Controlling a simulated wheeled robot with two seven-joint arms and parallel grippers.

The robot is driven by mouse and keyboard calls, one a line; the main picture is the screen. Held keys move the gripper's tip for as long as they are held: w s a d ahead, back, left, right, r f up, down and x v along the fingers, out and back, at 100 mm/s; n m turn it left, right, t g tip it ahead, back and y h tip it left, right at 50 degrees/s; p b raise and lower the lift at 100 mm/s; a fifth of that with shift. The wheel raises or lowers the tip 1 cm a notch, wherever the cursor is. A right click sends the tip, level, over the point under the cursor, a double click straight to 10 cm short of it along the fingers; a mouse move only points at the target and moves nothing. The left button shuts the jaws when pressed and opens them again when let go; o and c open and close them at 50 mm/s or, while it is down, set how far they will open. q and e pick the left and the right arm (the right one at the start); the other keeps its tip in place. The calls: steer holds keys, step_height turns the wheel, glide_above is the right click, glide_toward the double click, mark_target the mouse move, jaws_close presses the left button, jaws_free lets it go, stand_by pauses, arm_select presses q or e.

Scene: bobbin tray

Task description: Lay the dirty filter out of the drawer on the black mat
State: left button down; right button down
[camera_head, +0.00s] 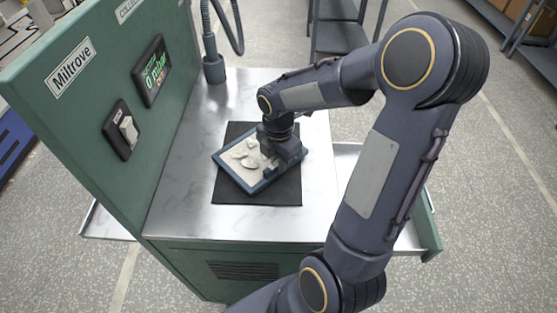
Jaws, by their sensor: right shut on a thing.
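The dirty filter (238,162) is a blue-framed panel with a pale face and several lumps on it. It is over the black mat (285,190), turned at an angle to it, with its left corner past the mat's left edge. I cannot tell whether it touches the mat. My right gripper (273,170) is shut on the filter's right side, and the gripper hides that part of the frame. The drawer (431,222) sticks out at the right of the cabinet, partly behind my right arm. My left gripper is not in view.
A green cabinet panel (60,120) with a screen (152,72) and a switch (122,130) rises at the left. A dark hose (213,65) stands at the back of the metal worktop (180,205). A ledge (105,223) juts out at the left. The worktop around the mat is clear.

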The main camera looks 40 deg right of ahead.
steer(key=shift+f, duration=0.2)
steer(key=c, duration=1.4)
jaws_free()
steer(key=shift+o, duration=0.2)
step_height(320, 180, up, 12)
steer(key=s+a+m+t+y, duration=0.3)
steer(key=s+a+m, duration=0.8)
steer(key=m, duration=0.9)
steer(key=shift+s+a+f+m+t+y+p, duration=0.15)
steer(key=shift+s+f+m+t+y+p, duration=0.2)
steer(key=shift+s+t, duration=1)
